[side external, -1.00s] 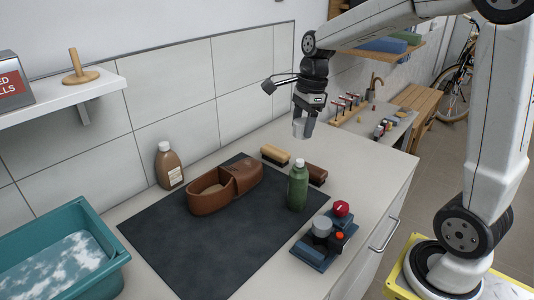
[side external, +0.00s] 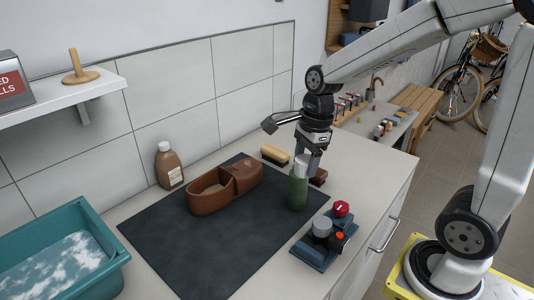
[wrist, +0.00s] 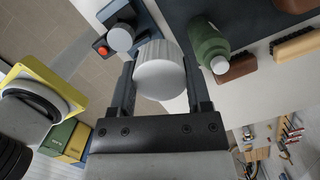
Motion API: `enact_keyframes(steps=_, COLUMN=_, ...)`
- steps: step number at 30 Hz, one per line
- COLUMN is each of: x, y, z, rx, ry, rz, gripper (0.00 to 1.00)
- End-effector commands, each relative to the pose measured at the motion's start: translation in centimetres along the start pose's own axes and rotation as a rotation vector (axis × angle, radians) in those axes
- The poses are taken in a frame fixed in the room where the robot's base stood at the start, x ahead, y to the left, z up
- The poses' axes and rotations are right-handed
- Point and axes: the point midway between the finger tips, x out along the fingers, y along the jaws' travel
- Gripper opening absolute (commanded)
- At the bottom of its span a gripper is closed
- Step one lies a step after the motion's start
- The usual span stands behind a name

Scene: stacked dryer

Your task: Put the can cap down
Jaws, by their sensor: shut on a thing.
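My gripper (side external: 307,164) is shut on the can cap (wrist: 160,70), a pale grey ribbed cylinder held between the two fingers in the wrist view. In the side view the gripper points down above the counter and overlaps the top of a green bottle (side external: 298,192). In the wrist view the bottle (wrist: 207,42) stands beside the cap, with a visible gap between them. The cap's underside and its exact height above the counter cannot be told.
A blue device (side external: 321,251) with grey and red knobs stands near the counter's front edge. Brushes (side external: 275,155) lie behind the bottle. A teal basin (side external: 118,262) is at left.

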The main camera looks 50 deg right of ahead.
Motion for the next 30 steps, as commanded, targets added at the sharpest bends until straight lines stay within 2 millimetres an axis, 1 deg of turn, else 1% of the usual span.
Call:
enact_keyframes(steps=1, x=0.7, y=1.2, z=0.2, rx=-0.004, ry=0.000, rz=0.003, gripper=0.09)
enact_keyframes(steps=6, x=2.7, y=4.7, z=0.6, rx=-0.009, ry=0.001, rz=0.003, gripper=0.09)
enact_keyframes(steps=12, x=4.4, y=7.8, z=0.5, rx=-0.013, ry=0.003, rz=0.003, gripper=0.09)
enact_keyframes(steps=15, x=4.9, y=8.6, z=0.4, rx=-0.014, ry=0.004, rz=0.002, gripper=0.09)
enact_keyframes(steps=19, x=5.1, y=9.1, z=0.3, rx=-0.013, ry=0.004, rz=0.002, gripper=0.09)
enact_keyframes(steps=26, x=5.2, y=9.1, z=0.4, rx=-0.012, ry=0.004, rz=0.002, gripper=0.09)
enact_keyframes(steps=30, x=5.5, y=8.6, z=0.6, rx=-0.013, ry=0.004, rz=0.002, gripper=0.09)
